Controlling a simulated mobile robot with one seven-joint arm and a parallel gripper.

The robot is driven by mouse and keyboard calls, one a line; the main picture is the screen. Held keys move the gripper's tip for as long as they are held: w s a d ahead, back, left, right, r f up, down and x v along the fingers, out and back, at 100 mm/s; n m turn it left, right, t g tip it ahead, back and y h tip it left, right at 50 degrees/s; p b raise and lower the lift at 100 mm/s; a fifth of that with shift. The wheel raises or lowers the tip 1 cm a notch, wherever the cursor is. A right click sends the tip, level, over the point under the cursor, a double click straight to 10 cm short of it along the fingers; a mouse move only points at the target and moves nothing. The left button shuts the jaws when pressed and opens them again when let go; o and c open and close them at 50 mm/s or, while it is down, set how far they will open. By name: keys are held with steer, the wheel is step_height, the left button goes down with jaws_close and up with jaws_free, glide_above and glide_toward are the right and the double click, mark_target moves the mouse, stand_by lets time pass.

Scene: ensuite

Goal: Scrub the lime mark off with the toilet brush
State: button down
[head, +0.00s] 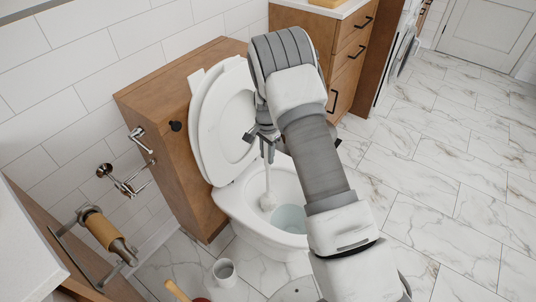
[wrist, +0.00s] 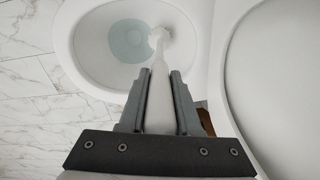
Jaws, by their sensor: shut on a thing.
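The toilet (head: 228,205) stands with its lid and seat raised against the wooden cistern box. My gripper (head: 266,140) is above the back of the bowl, shut on the toilet brush (head: 268,198). The brush's white handle runs down from my fingers into the bowl, and its white head is inside near the pale blue-green water (head: 290,218). In the wrist view my gripper (wrist: 160,78) clasps the handle from both sides. There the brush head (wrist: 159,37) is beside the right edge of the water. I cannot make out the lime mark in either view.
A small white cup (head: 224,270) stands on the floor left of the toilet, near a wooden stick handle (head: 178,291). A wooden drawer cabinet (head: 345,50) stands behind. The marble floor at right is clear.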

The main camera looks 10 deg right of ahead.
steer(key=shift+d+r+p, duration=0.1)
steer(key=shift+r+p, duration=2)
steer(key=shift+r, duration=1.6)
